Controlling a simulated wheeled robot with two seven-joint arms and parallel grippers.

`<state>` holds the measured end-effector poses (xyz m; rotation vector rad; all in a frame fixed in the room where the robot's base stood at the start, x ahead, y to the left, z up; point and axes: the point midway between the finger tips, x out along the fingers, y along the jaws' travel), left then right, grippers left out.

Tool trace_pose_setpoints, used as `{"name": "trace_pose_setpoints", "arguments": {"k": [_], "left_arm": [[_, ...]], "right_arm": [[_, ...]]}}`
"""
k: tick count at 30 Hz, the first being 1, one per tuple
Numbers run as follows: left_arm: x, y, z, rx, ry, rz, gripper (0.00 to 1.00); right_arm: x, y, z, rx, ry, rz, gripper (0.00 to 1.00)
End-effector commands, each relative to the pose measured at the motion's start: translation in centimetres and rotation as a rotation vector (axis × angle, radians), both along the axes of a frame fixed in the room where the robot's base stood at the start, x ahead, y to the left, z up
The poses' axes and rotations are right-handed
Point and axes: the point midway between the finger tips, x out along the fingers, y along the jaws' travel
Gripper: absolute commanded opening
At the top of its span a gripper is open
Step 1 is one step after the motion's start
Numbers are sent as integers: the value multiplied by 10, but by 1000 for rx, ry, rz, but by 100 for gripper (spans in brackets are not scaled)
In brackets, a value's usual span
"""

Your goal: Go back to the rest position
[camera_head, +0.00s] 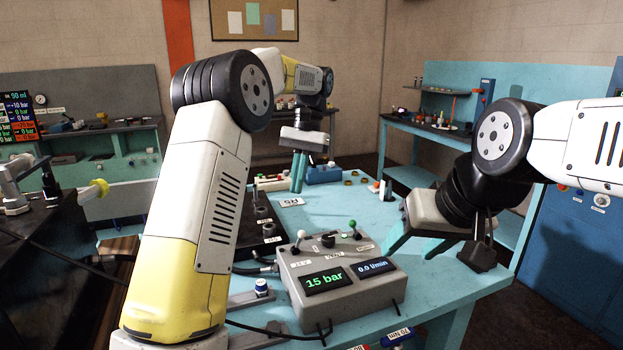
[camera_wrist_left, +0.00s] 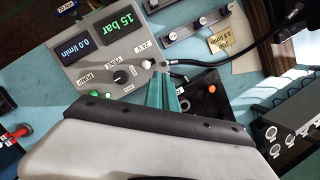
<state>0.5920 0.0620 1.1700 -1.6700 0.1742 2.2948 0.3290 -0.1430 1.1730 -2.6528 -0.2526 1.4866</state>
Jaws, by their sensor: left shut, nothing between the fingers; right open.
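My left gripper (camera_head: 298,176) hangs over the far part of the teal table (camera_head: 345,210), its teal fingers together and pointing down. They also show closed and empty in the left wrist view (camera_wrist_left: 162,92). My right gripper (camera_head: 420,246) is open and empty, low over the table's right side, its teal fingers spread apart. The grey control box (camera_head: 340,283) stands near the table's front, between the two arms in the head view, with displays reading 15 bar and 0.0 l/min. It also shows in the left wrist view (camera_wrist_left: 112,50). My left arm hides part of the table's left side.
A black block with ports (camera_head: 262,230) lies left of the control box. A blue-capped fitting (camera_head: 262,287) and dark hoses lie near the front left. A blue item (camera_head: 323,174) and small rings sit at the back. A blue cabinet (camera_head: 580,240) stands at the right.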

Motion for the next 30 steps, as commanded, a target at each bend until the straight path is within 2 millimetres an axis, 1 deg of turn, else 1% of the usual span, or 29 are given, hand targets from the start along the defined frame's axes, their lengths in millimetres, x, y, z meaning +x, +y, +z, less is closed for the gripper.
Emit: {"name": "trace_pose_setpoints", "arguments": {"k": [1,5,6,11,15,19,23,26,30], "left_arm": [[-6,6,8,-12,-22,5,0],[-26,19,26,-57,-97,17,0],[-34,24,31,-73,-123,21,0],[-67,40,47,-133,-227,44,0],[-99,53,55,-183,-321,68,0],[-130,62,57,-227,-408,93,0],[-161,70,54,-269,-498,120,0],[-186,74,48,-300,-566,143,0],[-218,78,35,-340,-663,176,0]], "right_arm": [[0,0,0,0,0,0,55],[0,0,0,0,0,0,55],[0,0,0,0,0,0,55],[0,0,0,0,0,0,55],[0,0,0,0,0,0,55],[0,0,0,0,0,0,55],[0,0,0,0,0,0,55],[0,0,0,0,0,0,55],[0,0,0,0,0,0,55]]}}
